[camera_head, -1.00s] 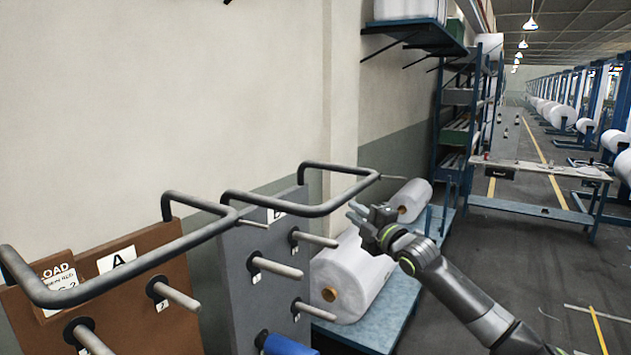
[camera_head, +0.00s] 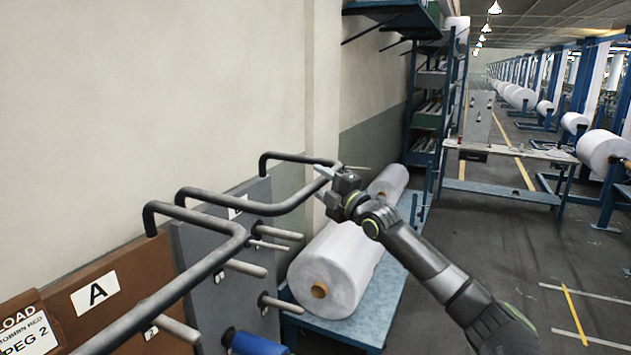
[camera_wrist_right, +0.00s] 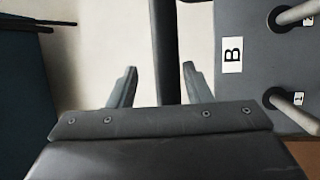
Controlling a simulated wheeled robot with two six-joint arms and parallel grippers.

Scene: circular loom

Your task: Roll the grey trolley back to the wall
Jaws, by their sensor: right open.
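The grey trolley (camera_head: 232,238) stands against the wall side in the head view, with pegs on its face and a dark tubular handle (camera_head: 285,205) looping out at the top. Its panel with label B (camera_wrist_right: 245,60) shows on the right in the right wrist view. My right gripper (camera_head: 322,184) is open at the handle's outer corner. In the right wrist view the dark handle bar (camera_wrist_right: 165,55) runs between the two spread fingers, which are not closed on it. My left gripper is not in view.
A brown trolley (camera_head: 125,270) marked A, with its own handle, stands at left beside the grey one. A low blue bench (camera_head: 375,315) holds large white rolls (camera_head: 335,270). A worktable (camera_head: 505,190) stands farther back. Floor at right is mostly clear.

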